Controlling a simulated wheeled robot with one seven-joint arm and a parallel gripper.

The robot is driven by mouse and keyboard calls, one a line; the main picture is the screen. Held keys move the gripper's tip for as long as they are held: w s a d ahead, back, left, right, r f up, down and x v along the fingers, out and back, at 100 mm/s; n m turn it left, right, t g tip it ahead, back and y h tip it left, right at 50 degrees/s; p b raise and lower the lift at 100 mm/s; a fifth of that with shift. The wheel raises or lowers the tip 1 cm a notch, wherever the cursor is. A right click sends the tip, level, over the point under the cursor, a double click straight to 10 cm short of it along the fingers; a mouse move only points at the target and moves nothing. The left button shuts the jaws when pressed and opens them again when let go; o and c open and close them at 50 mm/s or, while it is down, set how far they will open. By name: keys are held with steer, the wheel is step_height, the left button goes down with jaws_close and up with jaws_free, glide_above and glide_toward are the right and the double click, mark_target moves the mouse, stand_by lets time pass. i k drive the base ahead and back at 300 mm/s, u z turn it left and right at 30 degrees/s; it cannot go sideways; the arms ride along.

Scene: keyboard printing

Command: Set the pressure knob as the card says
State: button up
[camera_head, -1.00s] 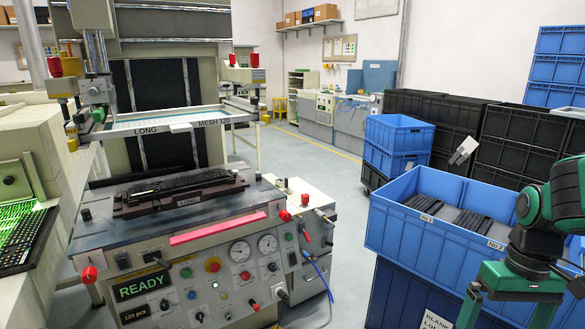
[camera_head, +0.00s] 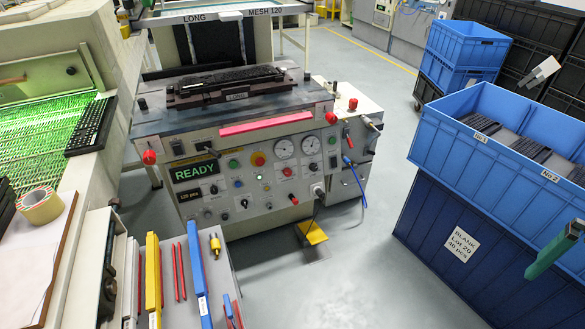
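A clipboard with a white sheet (camera_head: 28,262) lies at the lower left; I see no readable card. My gripper is not in view.
A tool tray (camera_head: 215,262) with squeegees and sticks stands at the bottom left, beside a tape roll (camera_head: 40,206). A yellow foot pedal (camera_head: 312,233) is on the floor below the panel. Blue crates (camera_head: 480,135) stand at right. Grey floor (camera_head: 345,275) between is clear.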

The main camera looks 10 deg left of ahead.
mark_target(287, 172)
steer(key=k, duration=1.25)
steer(key=u, duration=0.8)
steer(key=i, duration=1.5)
steer(key=u, duration=0.2)
